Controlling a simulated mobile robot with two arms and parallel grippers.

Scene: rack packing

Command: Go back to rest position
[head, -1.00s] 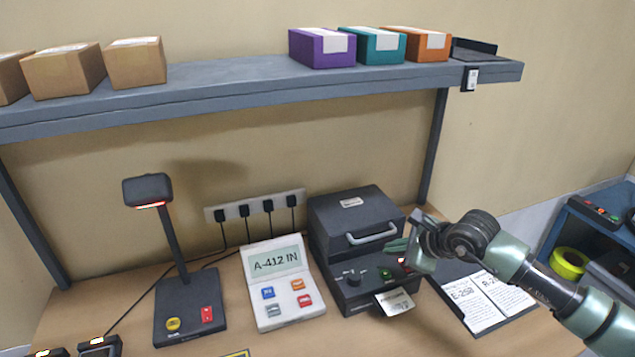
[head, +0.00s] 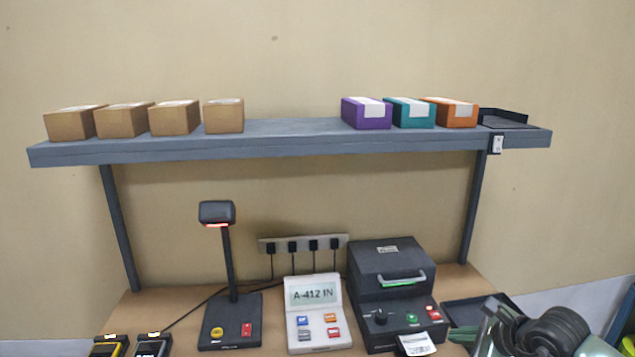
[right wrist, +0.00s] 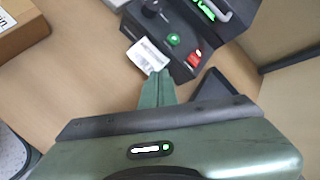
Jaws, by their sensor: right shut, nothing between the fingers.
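My right gripper (head: 487,318) is at the lower right of the head view, in front of the black tray beside the label printer. In the right wrist view its two green fingers (right wrist: 157,86) are shut together with nothing between them. A white printed label (head: 417,344) sticks out of the front of the black printer (head: 388,272). In the right wrist view the label (right wrist: 146,55) lies just beyond the fingertips, and I cannot tell the gap. My left gripper is not in view.
A grey shelf (head: 290,137) above the bench carries several brown cartons and purple (head: 366,115), teal and orange boxes. A scanner on a stand (head: 228,260) and a display unit reading "A-412 IN" (head: 314,293) stand left of the printer. A dark tray (head: 470,312) is right of it.

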